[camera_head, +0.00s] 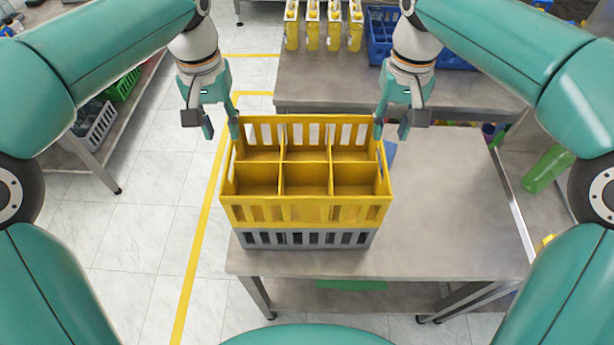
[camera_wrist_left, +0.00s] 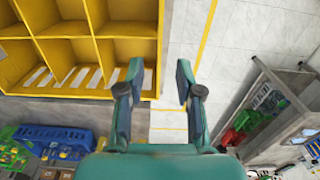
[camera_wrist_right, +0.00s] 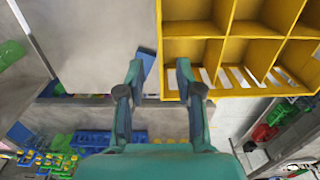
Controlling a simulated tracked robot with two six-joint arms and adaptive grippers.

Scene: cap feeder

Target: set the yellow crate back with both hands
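The yellow crate (camera_head: 305,210) sits upright on top of a grey crate (camera_head: 305,239) on the near metal table. Its several compartments look empty. My left gripper (camera_head: 220,124) is open at the crate's far left corner; in the left wrist view (camera_wrist_left: 155,82) the crate's side wall lies between its parted fingers. My right gripper (camera_head: 393,124) is open at the far right corner; in the right wrist view (camera_wrist_right: 158,75) the side wall likewise lies between its fingers. Neither gripper is closed on the crate. Their exact height over the rim is hard to tell.
The near table (camera_head: 450,215) is bare to the right of the crates. A second table (camera_head: 320,85) behind carries yellow bottles (camera_head: 312,30) and a blue crate (camera_head: 382,38). A shelf (camera_head: 110,140) with bins stands at left. A green bottle (camera_head: 547,168) lies at right.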

